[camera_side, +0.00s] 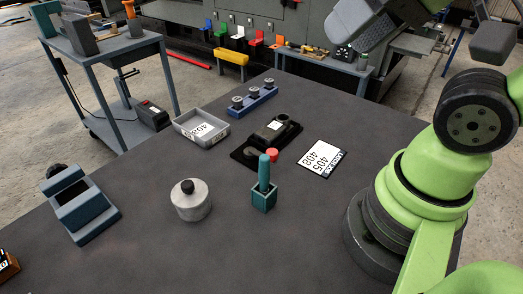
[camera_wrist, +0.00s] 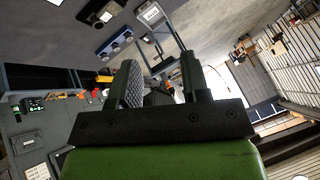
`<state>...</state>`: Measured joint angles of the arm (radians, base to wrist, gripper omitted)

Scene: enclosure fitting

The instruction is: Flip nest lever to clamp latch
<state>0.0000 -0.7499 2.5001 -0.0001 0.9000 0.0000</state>
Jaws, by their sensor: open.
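The nest (camera_side: 245,155) is a black base plate on the table in the side view, holding a dark enclosure (camera_side: 270,131) with a small pale label. A red knob (camera_side: 272,155), apparently the lever's end, sits at the plate's near right corner; whether the latch is clamped I cannot tell. The nest also shows at the top left of the wrist view (camera_wrist: 97,14). My gripper (camera_wrist: 160,75) is open and empty in the wrist view, its two dark fingers apart, well away from the nest. In the side view my arm rises at the right and is cut off by the top edge.
A teal upright handle in a block (camera_side: 264,197) stands close in front of the nest. A labelled grey tray (camera_side: 190,122), a blue rack (camera_side: 262,103), a printed card (camera_side: 321,158), a grey knobbed cylinder (camera_side: 191,206) and a blue-grey box (camera_side: 82,207) surround it.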

